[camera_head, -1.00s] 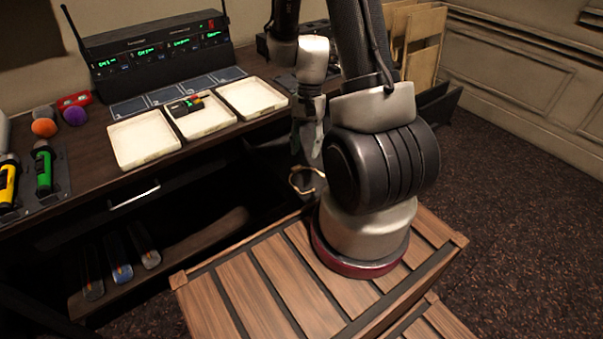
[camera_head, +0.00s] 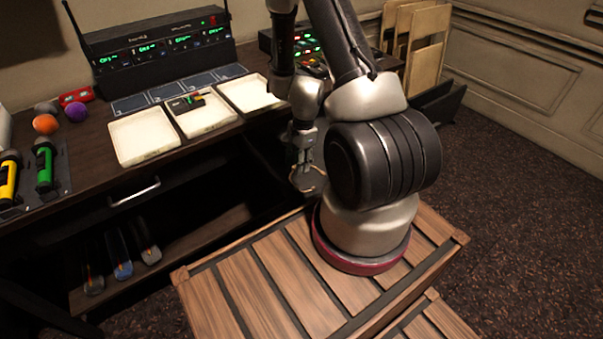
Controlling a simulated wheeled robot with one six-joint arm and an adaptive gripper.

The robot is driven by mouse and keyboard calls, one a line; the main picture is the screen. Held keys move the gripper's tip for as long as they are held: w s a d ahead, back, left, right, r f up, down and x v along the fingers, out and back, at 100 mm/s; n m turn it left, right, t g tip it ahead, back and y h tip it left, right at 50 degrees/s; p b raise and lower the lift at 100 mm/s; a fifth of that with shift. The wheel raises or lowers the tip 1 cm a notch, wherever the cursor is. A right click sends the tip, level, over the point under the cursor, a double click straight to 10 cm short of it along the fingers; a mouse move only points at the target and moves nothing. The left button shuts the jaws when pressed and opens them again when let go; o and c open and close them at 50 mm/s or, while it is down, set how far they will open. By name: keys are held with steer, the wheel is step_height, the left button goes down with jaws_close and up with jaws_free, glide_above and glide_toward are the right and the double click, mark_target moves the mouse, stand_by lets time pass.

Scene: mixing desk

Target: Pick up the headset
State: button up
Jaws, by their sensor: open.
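A thin tan-and-dark curved band with a rounded part, which looks like the headset (camera_head: 307,188), shows beside the desk's front side, just left of my arm's base. It is small and partly covered by my gripper, so its full shape and what supports it are hard to tell. My gripper (camera_head: 304,166) points down with its fingers open, right above and overlapping the band in the picture. I cannot tell whether the fingers touch it or are around it.
Three white trays (camera_head: 144,137) stand on the desk, the middle one holding a small dark item (camera_head: 187,102). A black receiver (camera_head: 160,50) stands behind. Yellow and green microphones (camera_head: 44,168) lie left. An open dark shelf (camera_head: 205,233) is below. Wooden panels (camera_head: 425,45) lean at right.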

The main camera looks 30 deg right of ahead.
steer(key=shift+f, duration=0.15)
jaws_close()
